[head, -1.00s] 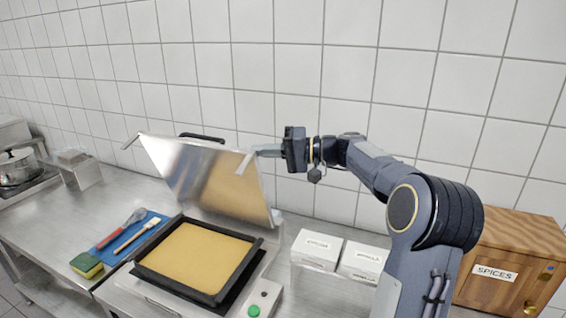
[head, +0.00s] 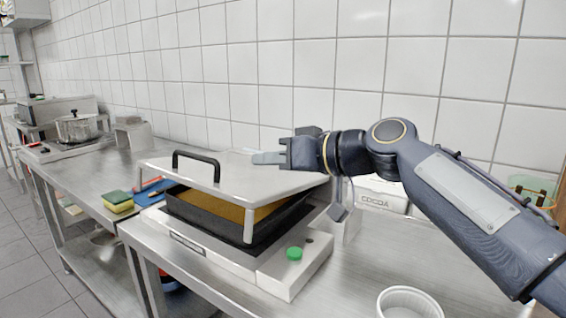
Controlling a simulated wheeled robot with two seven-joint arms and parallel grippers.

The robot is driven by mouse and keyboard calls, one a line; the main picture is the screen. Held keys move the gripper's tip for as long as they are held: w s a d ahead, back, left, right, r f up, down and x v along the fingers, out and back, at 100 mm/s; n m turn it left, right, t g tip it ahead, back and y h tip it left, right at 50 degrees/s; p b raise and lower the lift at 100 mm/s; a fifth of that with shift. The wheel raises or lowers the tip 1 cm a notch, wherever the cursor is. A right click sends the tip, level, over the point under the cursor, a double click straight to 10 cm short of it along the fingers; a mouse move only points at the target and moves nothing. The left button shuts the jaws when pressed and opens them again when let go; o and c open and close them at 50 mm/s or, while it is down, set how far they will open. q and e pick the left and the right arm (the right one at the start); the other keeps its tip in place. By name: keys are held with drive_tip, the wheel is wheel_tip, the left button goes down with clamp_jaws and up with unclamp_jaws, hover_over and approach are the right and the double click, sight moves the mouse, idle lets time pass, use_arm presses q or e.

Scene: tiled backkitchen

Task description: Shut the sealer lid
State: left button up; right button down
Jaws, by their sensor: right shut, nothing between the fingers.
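The sealer (head: 262,268) stands on the steel counter with a green button (head: 294,253) on its front right. Its metal lid (head: 245,172) is tilted low over the black tray (head: 195,212), with a gap at the front through which the yellow filling (head: 232,211) shows. The lid's black handle (head: 196,160) is at its front left. My right gripper (head: 268,158) is shut and empty, its fingers at the top of the lid near its right rear. I cannot tell whether they touch it. My left gripper is not in view.
A box marked cocoa (head: 378,195) stands behind my right arm. A white ramekin (head: 408,303) is at the front right. A green and yellow sponge (head: 118,202) lies left of the sealer. A pot (head: 76,128) stands farther left. The counter right of the sealer is mostly clear.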

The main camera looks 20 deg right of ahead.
drive_tip(key=f+b, duration=0.3)
drive_tip(key=a+f+n+b, duration=0.1)
drive_tip(key=f+b, duration=0.2)
drive_tip(key=f, duration=0.1)
drive_tip(key=s+a+f+n+b, duration=0.1)
drive_tip(key=f+b, duration=0.2)
drive_tip(key=f, duration=0.1)
drive_tip(key=shift+s+a+f+h, duration=0.1)
drive_tip(key=shift+h, duration=0.3)
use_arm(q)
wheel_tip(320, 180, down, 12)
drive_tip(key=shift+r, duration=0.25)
use_arm(e)
drive_tip(key=shift+f, duration=0.25)
wheel_tip(320, 180, up, 6)
drive_tip(key=p, duration=0.4)
drive_tip(key=shift+f, duration=0.15)
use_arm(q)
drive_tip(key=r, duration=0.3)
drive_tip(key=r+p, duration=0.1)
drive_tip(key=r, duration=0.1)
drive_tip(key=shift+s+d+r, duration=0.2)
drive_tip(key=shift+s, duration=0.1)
use_arm(e)
approach(246, 196)
drive_tip(key=s, duration=0.1)
drive_tip(key=s+d, duration=0.1)
drive_tip(key=s, duration=0.1)
drive_tip(key=shift+d+f, duration=0.15)
drive_tip(key=shift+d, duration=0.15)
